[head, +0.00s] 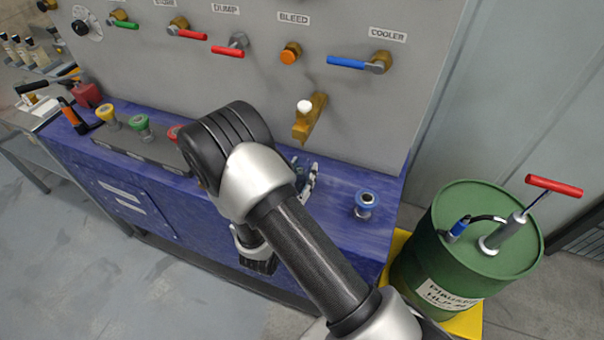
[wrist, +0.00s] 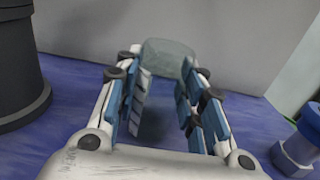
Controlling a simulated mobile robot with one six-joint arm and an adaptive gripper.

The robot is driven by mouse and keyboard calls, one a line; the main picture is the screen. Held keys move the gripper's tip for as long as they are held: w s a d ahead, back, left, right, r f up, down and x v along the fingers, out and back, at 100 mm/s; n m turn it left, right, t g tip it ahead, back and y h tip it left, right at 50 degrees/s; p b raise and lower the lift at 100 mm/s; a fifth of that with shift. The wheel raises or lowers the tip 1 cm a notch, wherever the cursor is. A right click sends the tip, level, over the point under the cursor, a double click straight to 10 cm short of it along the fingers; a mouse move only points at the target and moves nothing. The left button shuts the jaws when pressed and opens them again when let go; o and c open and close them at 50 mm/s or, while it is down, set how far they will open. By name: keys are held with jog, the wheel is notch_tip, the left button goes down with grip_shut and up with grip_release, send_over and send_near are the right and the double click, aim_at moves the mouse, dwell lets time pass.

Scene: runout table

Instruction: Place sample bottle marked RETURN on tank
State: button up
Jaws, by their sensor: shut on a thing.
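My gripper (wrist: 168,85) is shut on a clear, pale greenish bottle (wrist: 168,57) in the wrist view. The bottle shows just beyond the fingertips, over the blue bench and before the grey panel. No mark on it can be read. In the head view my gripper (head: 309,180) is mostly hidden behind my arm, above the blue bench top, and the bottle cannot be made out. Several small bottles (head: 28,52) stand at the far left; their labels are too small to read. No place marked TANK can be read. A green drum (head: 462,265) stands at the right.
A blue fitting (head: 367,204) stands on the blue bench (head: 335,225), right of my gripper. A brass tap (head: 309,120) juts from the grey panel (head: 330,40) above. Red, green and yellow-topped fittings (head: 139,125) line the bench's left. The drum bears a red-handled pump (head: 540,190).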

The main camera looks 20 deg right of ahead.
jog(key=shift+f, duration=0.2)
jog(key=o, duration=1.1)
jog(key=shift+r, duration=0.15)
